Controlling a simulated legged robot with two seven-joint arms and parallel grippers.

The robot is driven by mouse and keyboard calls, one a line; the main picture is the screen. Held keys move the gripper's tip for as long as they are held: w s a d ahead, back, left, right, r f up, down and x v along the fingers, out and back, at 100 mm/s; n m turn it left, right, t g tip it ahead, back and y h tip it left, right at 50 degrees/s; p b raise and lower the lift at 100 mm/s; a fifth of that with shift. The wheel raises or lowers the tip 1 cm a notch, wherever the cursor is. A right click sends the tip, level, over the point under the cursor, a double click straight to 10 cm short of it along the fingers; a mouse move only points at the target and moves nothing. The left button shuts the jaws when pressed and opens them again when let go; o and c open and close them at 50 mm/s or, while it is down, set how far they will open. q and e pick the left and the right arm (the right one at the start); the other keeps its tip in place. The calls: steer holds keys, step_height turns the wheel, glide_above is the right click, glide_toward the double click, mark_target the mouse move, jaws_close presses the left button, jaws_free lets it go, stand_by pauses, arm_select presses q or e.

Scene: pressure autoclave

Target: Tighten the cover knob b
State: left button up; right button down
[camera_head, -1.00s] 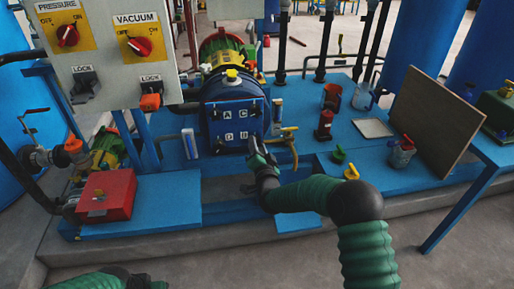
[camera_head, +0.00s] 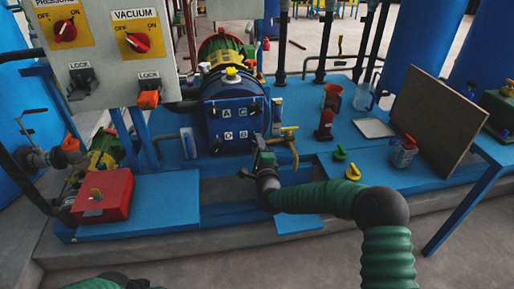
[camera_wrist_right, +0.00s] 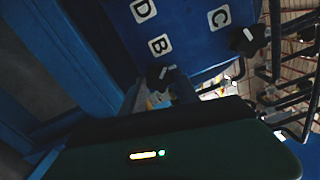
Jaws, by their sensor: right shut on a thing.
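The blue cover (camera_head: 236,123) carries white labels A, C, D and B on its front. Label B (camera_head: 244,134) is at the lower right in the head view and also shows in the wrist view (camera_wrist_right: 160,44). The dark cover knob b (camera_wrist_right: 157,76) is beside label B in the wrist view; in the head view my gripper hides it. My right gripper (camera_head: 259,153) is at the cover's lower right corner, shut on knob b. Its fingertips are dark and partly hidden.
Another dark knob (camera_wrist_right: 244,40) is beside label C. A yellow-handled valve (camera_head: 288,131) stands just right of my right gripper. A red box (camera_head: 103,195) sits at the left, and a control panel (camera_head: 103,45) hangs at the upper left. A brown board (camera_head: 437,122) leans at the right.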

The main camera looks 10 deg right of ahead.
steer(key=shift+s+f+m+b, duration=0.15)
steer(key=shift+m+b, duration=0.25)
steer(key=shift+m, duration=0.95)
steer(key=shift+w+f+m+b, duration=0.1)
steer(key=shift+f+m+b, duration=0.2)
steer(key=shift+m, duration=1.1)
steer(key=shift+s+f+m+b, duration=0.1)
steer(key=shift+m+b, duration=0.35)
steer(key=shift+m, duration=0.9)
steer(key=c, duration=1.2)
jaws_free()
steer(key=shift+c, duration=0.2)
steer(key=o, duration=0.3)
steer(key=shift+o, duration=0.2)
steer(key=shift+r, duration=0.2)
